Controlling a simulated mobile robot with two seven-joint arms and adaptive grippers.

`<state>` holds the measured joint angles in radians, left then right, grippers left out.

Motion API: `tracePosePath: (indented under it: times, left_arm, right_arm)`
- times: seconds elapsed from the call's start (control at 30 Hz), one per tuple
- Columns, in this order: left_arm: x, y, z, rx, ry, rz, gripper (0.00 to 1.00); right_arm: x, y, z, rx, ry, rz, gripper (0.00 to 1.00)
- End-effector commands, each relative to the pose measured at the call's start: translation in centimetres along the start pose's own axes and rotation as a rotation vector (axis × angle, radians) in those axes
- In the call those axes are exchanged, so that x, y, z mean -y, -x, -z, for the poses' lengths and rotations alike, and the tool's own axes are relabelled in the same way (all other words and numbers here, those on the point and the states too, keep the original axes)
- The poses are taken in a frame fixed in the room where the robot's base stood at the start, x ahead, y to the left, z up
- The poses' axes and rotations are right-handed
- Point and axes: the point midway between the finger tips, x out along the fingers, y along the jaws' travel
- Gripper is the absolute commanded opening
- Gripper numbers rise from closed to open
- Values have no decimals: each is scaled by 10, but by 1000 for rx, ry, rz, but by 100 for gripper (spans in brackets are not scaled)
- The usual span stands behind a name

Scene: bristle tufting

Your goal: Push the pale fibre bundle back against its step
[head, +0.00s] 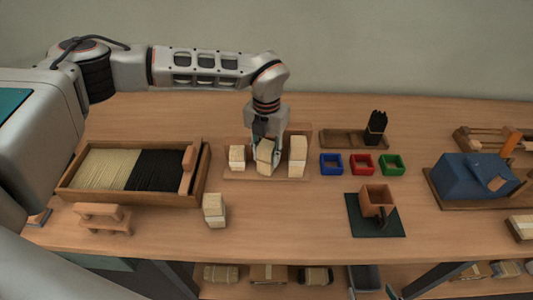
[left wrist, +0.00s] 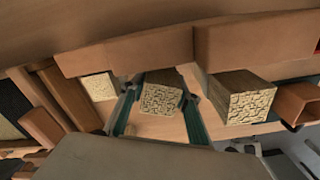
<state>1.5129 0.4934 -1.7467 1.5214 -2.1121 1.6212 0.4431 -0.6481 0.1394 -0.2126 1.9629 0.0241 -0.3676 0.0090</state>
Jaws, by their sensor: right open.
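A wooden rack (head: 237,176) with a back board holds three pale fibre bundles. The middle pale bundle (head: 264,152) looks tilted and stands under my left gripper (head: 263,140). In the left wrist view the fibre end of this bundle (left wrist: 161,98) lies between the two green fingers of my left gripper (left wrist: 160,108). The fingers are close at its sides; whether they press on it is unclear. A shorter bundle (head: 237,157) stands to the left, a taller one (head: 298,155) to the right. My right gripper (head: 378,288) shows partly at the bottom edge, below the table front, open.
A tray (head: 62,187) of pale and black fibres stands left of the rack. A loose pale bundle (head: 214,210) and a small wooden stand (head: 103,218) are in front. Blue (head: 331,164), red (head: 362,164) and green (head: 391,164) bins stand right. A brown block (head: 376,199) sits on a dark mat.

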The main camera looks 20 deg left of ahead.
Motion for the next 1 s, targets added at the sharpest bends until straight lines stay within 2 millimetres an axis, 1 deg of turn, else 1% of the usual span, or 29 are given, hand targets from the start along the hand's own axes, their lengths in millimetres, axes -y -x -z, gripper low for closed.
tracePosePath:
  times: [0.23,0.77,0.8,0.87,1.0]
  left_arm:
    - [-1,0,-1,0,0,0,9]
    - [-8,1,-11,12,3,-2,9]
    - [-9,2,-12,13,3,-2,37]
    - [-9,2,-12,13,4,-2,51]
    - [-10,2,-12,14,6,-3,51]
  right_arm:
    - [0,0,0,0,0,0,65]
    - [0,0,1,0,0,0,65]
    - [0,0,1,0,0,0,65]
    - [0,0,0,0,0,0,65]
    - [0,0,0,1,0,0,65]
